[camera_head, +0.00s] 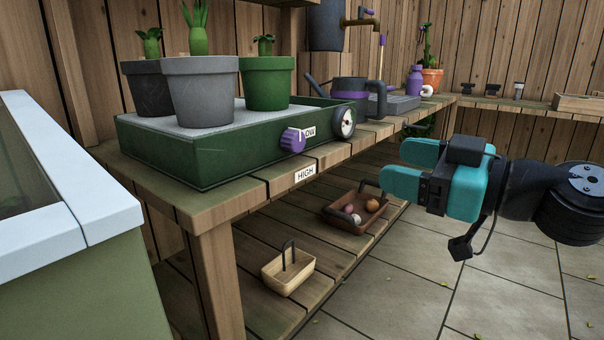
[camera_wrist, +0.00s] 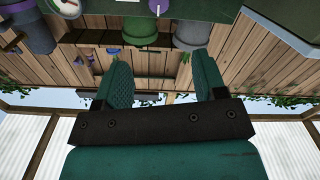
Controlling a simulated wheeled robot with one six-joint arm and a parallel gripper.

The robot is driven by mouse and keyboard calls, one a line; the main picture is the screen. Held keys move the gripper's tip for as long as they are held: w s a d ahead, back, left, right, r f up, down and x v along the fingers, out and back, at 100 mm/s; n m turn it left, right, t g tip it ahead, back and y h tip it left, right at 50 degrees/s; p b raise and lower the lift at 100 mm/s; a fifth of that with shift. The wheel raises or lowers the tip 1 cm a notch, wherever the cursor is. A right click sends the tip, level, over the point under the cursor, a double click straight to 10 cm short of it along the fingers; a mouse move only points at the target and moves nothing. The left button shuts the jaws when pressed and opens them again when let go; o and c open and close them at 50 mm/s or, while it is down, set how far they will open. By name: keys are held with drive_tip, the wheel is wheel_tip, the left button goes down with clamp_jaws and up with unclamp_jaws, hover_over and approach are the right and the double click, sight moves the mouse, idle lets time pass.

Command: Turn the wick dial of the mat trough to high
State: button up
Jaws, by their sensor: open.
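The mat trough (camera_head: 200,158) is a long green tray on the wooden bench, with a pale mat and three potted plants on it. Its wick dial (camera_head: 292,140) is a purple knob on the front wall. A pale mark on the knob seems to point up and right, towards the LOW label (camera_head: 308,131). The HIGH label (camera_head: 305,174) is on the bench edge below. My gripper (camera_head: 386,167) is open and empty, to the right of the dial and apart from it. In the wrist view the dial (camera_wrist: 157,7) is at the top edge, beyond my open fingers (camera_wrist: 161,68).
A round white gauge (camera_head: 343,122) sits on the trough right of the dial. A dark watering can (camera_head: 347,88) stands behind it. Baskets (camera_head: 288,272) stand on the lower shelf. A pale-framed box (camera_head: 60,220) is at the left. Open floor lies in front of the bench.

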sight(299, 142)
drive_tip(key=p+x, duration=0.5)
drive_tip(key=x, duration=1.2)
drive_tip(key=shift+w+a, duration=0.15)
drive_tip(key=shift+w, duration=0.05)
drive_tip(key=c, duration=0.9)
